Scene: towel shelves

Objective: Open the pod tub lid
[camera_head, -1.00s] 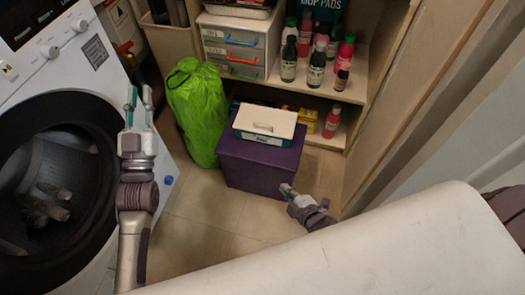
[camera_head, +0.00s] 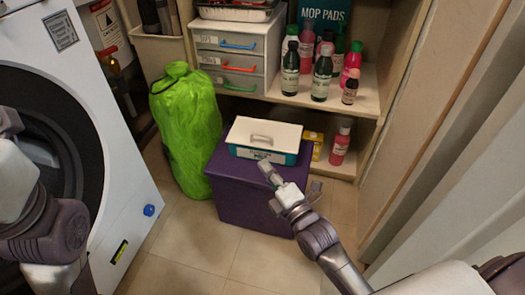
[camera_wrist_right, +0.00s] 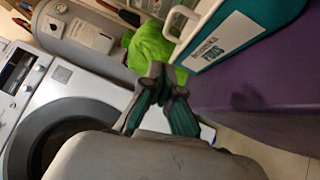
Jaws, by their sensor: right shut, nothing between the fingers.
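The pod tub (camera_head: 276,157) is a teal box with a white front label. It sits on top of a purple box (camera_head: 230,192). Its white lid (camera_head: 262,129) lies flat and closed, with a pale handle (camera_head: 262,139) on it. The tub also shows in the right wrist view (camera_wrist_right: 262,22), at the upper right, with its label facing the camera. My right gripper (camera_head: 267,170) is shut and empty, just in front of the tub's front side and below the lid. In the wrist view its fingertips (camera_wrist_right: 157,72) meet left of the tub. My left gripper is out of view; only its arm shows.
A green bag (camera_head: 186,125) stands left of the purple box. The washing machine (camera_head: 130,195) is at the left. Shelves behind hold drawers (camera_head: 232,60) and several bottles (camera_head: 322,75). A pink bottle (camera_head: 341,143) stands right of the tub. The floor in front is clear.

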